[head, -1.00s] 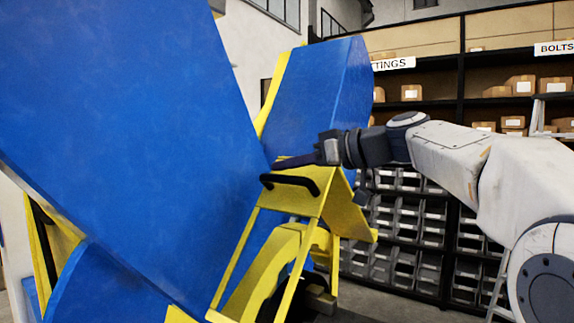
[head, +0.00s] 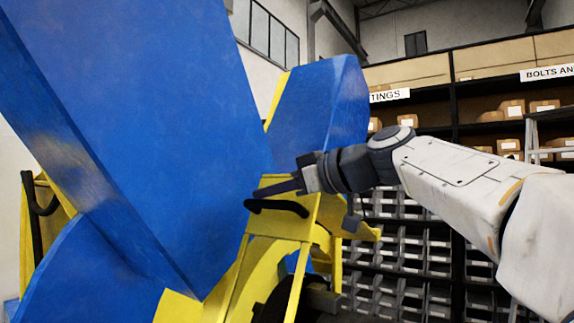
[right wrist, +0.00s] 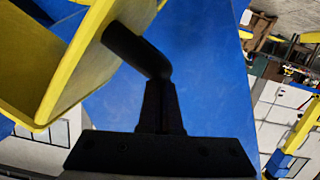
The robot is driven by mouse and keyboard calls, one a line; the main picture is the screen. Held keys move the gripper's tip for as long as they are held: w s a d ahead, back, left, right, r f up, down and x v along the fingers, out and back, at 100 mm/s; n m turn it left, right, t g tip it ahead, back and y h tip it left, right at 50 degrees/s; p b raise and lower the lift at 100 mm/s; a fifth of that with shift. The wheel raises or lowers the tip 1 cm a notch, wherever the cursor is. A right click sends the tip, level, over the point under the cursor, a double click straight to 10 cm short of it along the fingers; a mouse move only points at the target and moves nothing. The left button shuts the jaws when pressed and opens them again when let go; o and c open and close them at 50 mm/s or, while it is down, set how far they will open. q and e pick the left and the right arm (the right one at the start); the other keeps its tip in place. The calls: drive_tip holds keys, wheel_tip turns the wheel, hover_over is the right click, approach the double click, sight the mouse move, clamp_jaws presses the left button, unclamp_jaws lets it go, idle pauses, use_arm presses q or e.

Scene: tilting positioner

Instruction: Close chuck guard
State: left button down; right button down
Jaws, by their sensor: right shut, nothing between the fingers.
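The yellow chuck guard (head: 285,226) is a framed cover with a black bar handle (head: 277,207) on its top edge, at the middle of the head view. My right gripper (head: 268,193) reaches in from the right, shut and empty, with its fingers just above the handle. In the right wrist view the shut fingers (right wrist: 161,96) overlap one end of the handle (right wrist: 132,47); I cannot tell whether they touch. The yellow guard also shows there (right wrist: 82,70). A dark round part (head: 272,300), perhaps the chuck, is partly hidden below the guard. My left gripper is out of view.
The positioner's large blue panel (head: 150,120) fills the left side, close to my right fingertips. A second blue panel (head: 325,105) stands behind the gripper. Shelves with boxes and grey bins (head: 400,240) stand at the back right.

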sight(260, 299)
drive_tip(key=f+b, duration=0.4)
drive_tip(key=s+a+f+n+b, duration=0.1)
drive_tip(key=f+b, duration=0.4)
drive_tip(key=s+f+n+b, duration=0.1)
drive_tip(key=f+b, duration=0.3)
drive_tip(key=b, duration=0.1)
drive_tip(key=shift+a+f+t, duration=0.2)
drive_tip(key=shift+t, duration=0.1)
wheel_tip(260, 299, down, 12)
drive_tip(key=n+b, duration=0.1)
drive_tip(key=b, duration=1.1)
drive_tip(key=shift+w+d+r+b, duration=0.15)
drive_tip(key=shift+w+r+b, duration=0.1)
drive_tip(key=shift+b, duration=0.1)
drive_tip(key=shift+f, duration=0.15)
drive_tip(key=s+r+p, duration=0.2)
drive_tip(key=r, duration=0.1)
drive_tip(key=s+r, duration=0.1)
drive_tip(key=r, duration=0.1)
drive_tip(key=shift+a+p, duration=0.35)
drive_tip(key=shift+p, duration=0.05)
drive_tip(key=b+v, duration=0.1)
drive_tip(key=v, duration=0.8)
drive_tip(key=shift+s+t, duration=0.3)
drive_tip(key=shift+s, duration=0.05)
